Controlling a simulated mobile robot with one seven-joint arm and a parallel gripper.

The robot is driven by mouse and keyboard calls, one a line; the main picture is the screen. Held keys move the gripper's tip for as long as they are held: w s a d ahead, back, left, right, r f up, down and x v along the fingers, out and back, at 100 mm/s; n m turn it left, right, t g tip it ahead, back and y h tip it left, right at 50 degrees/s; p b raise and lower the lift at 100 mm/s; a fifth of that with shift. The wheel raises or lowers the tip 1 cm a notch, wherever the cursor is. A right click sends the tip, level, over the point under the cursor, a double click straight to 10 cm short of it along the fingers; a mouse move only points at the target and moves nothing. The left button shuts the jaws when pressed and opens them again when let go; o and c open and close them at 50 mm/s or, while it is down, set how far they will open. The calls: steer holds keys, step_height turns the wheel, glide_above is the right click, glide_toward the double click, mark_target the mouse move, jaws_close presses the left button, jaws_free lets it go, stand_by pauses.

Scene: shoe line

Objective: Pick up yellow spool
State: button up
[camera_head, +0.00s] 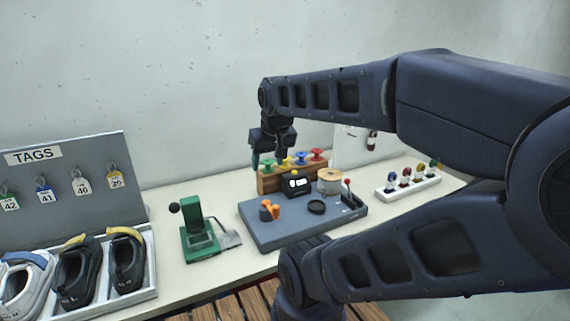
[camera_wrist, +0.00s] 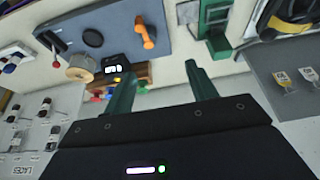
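The yellow spool (camera_head: 285,162) sits on a wooden rack (camera_head: 268,183) at the back of the grey mat, between the green spool (camera_head: 268,163) and the blue spool (camera_head: 301,159). A red spool (camera_head: 317,155) is at the rack's right end. My gripper (camera_head: 267,160) points down over the rack's left end, near the green and yellow spools. In the wrist view my gripper (camera_wrist: 160,74) has its two green fingers wide apart, with nothing between them.
A black device (camera_head: 298,185) and a tan thread roll (camera_head: 329,181) stand in front of the rack on the grey mat (camera_head: 280,238). A green press (camera_head: 199,230) is to the left. A white holder (camera_head: 410,189) with several coloured pieces is to the right.

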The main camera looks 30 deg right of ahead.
steer(key=o, duration=0.4)
steer(key=shift+c, duration=0.2)
steer(key=shift+w, duration=0.1)
